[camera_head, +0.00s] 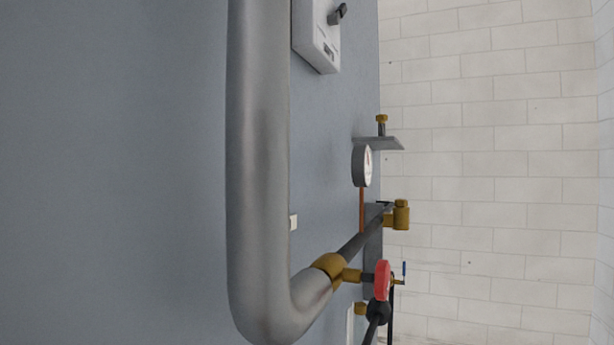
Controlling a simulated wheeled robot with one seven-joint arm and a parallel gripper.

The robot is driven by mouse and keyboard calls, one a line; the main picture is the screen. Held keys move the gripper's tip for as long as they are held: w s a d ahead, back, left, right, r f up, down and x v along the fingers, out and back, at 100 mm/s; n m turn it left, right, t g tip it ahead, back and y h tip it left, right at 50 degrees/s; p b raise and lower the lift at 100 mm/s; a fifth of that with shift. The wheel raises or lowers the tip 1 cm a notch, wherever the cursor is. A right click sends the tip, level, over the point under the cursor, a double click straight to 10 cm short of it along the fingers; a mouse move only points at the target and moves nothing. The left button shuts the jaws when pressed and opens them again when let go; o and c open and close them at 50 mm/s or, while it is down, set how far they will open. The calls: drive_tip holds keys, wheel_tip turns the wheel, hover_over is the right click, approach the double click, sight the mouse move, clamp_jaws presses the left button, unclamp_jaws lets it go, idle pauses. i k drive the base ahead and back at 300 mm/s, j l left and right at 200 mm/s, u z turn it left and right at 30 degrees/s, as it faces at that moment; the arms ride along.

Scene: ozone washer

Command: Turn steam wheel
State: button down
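A red hand wheel (382,281) shows at the lower middle of the head view, seen nearly edge-on. It is probably the steam wheel. It sits on a dark stem beside a brass valve fitting (336,267), which joins a thick grey pipe (258,150) to a thinner dark pipe (361,243). A black rounded part (378,312) is just below the wheel, and I cannot tell what it is. I cannot make out my gripper in this view.
The picture appears turned on its side. A round gauge (366,166), a brass fitting (401,215) and a small blue-handled valve (404,270) are near the wheel. A white box with a black knob (318,36) is on the blue-grey panel (110,170). A white brick wall (500,150) is at right.

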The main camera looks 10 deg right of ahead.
sight(381, 280)
drive_tip(key=i+l+u, duration=0.15)
drive_tip(key=u, duration=0.25)
drive_tip(key=i+l+u, duration=0.15)
drive_tip(key=u, duration=0.25)
drive_tip(key=l+u, duration=0.45)
drive_tip(key=i+l+u, duration=0.2)
drive_tip(key=l+u, duration=0.15)
drive_tip(key=l, duration=0.95)
drive_tip(key=l+u, duration=0.35)
drive_tip(key=l, duration=2.7)
